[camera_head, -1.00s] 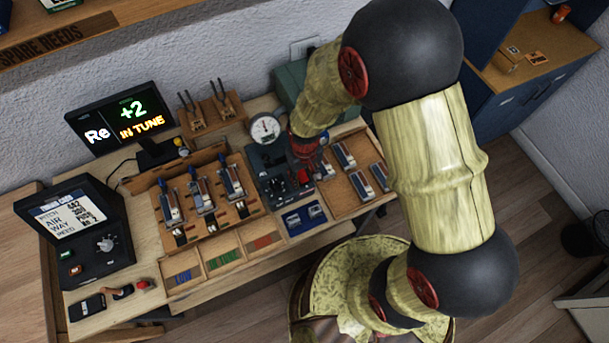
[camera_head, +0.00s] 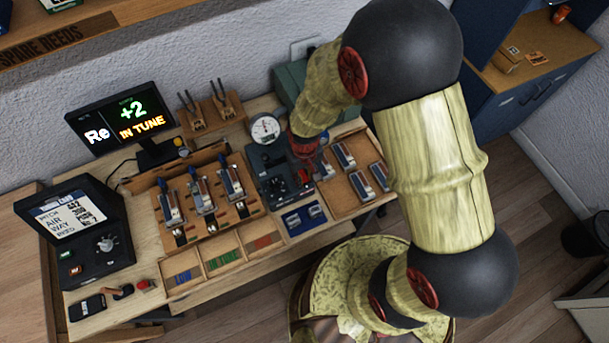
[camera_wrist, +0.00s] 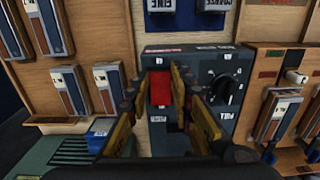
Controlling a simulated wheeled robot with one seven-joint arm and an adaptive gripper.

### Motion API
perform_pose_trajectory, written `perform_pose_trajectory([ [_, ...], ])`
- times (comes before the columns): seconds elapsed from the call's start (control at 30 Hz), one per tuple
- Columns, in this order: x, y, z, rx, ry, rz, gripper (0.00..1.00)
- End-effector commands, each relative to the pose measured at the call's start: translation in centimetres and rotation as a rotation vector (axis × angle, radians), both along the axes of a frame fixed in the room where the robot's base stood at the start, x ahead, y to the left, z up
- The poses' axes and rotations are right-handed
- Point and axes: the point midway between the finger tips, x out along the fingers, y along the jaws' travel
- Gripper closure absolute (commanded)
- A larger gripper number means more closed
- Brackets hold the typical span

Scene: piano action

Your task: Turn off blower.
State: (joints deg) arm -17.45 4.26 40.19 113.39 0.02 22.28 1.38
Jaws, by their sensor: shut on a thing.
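A dark blue-grey control box (camera_head: 268,160) stands in the middle of the bench, with a gauge at its back. In the wrist view its panel (camera_wrist: 197,62) shows a red switch (camera_wrist: 160,92) and a black dial (camera_wrist: 222,86) to the right of the switch. My gripper (camera_wrist: 157,78) is over the panel with one finger on each side of the red switch, shut on it. In the head view my gripper (camera_head: 304,152) is small and dark over the box, and my arm hides part of the area behind it. The switch's position is hard to read.
Trays of reeds (camera_head: 203,196) lie left of the box, and another reed tray (camera_head: 351,196) lies right. A tuner screen (camera_head: 119,123) reads "+2 IN TUNE". A display unit (camera_head: 74,217) stands at far left. A green box (camera_head: 291,82) is behind.

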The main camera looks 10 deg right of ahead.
Motion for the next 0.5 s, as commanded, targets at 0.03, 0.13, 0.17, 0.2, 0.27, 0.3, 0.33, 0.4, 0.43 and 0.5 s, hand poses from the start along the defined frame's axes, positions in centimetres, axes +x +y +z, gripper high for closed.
perform_pose_trajectory([
  [0.03, 0.03, 0.01, 0.05, -0.002, 0.008, 0.0, 1.0],
  [0.13, 0.18, 0.05, 0.17, -0.012, 0.041, 0.0, 1.0],
  [0.17, 0.22, 0.06, 0.21, -0.016, 0.056, 0.0, 1.0],
  [0.2, 0.29, 0.07, 0.25, -0.022, 0.078, 0.0, 1.0],
  [0.27, 0.37, 0.11, 0.31, -0.033, 0.113, -0.001, 1.0],
  [0.3, 0.49, 0.14, 0.37, -0.039, 0.135, -0.001, 1.0],
  [0.33, 0.52, 0.15, 0.36, -0.043, 0.151, -0.001, 1.0],
  [0.4, 0.63, 0.18, 0.36, -0.053, 0.185, -0.001, 1.0],
  [0.43, 0.67, 0.19, 0.38, -0.057, 0.197, -0.001, 1.0],
  [0.5, 0.69, 0.2, 0.36, -0.064, 0.222, -0.001, 1.0],
])
